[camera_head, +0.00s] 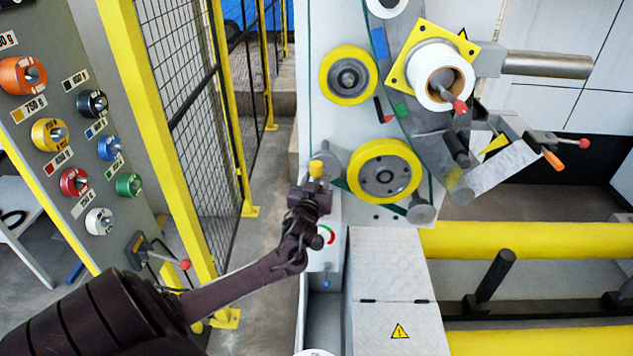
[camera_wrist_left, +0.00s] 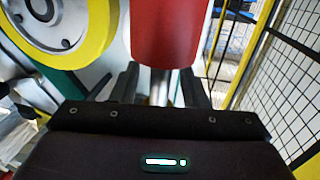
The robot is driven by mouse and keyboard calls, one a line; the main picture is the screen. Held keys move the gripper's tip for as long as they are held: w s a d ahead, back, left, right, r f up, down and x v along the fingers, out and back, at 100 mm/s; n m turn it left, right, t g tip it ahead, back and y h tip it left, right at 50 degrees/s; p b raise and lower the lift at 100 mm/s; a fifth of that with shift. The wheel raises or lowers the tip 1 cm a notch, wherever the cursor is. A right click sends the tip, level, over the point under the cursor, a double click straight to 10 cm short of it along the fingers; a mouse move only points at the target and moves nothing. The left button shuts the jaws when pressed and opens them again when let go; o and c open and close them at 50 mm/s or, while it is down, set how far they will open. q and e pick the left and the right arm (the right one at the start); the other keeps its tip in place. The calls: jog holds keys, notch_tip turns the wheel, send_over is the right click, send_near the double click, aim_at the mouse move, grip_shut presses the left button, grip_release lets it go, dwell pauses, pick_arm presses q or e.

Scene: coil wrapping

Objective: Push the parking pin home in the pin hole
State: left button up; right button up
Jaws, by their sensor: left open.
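My left gripper (camera_head: 313,188) is at the left edge of the white machine panel, left of the lower yellow wheel. A small yellow-topped knob (camera_head: 317,168) shows at its tip. In the left wrist view my gripper (camera_wrist_left: 160,86) has its two dark fingers apart. A large red cylinder (camera_wrist_left: 168,32) stands at the fingertips, partly between them, and a narrow pale part shows below it. I cannot tell for certain which piece is the parking pin, or whether the fingers touch it. The pin hole is hidden. My right gripper is not in view.
The lower yellow wheel (camera_head: 384,171) is close to the right of my left gripper. A control box (camera_head: 326,240) with buttons lies just below it. A yellow-framed mesh fence (camera_head: 185,100) and a panel of coloured knobs (camera_head: 75,150) stand to the left.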

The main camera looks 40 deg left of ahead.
pick_arm(q)
jog(key=shift+c, duration=0.3)
grip_shut()
jog(key=shift+r, duration=0.1)
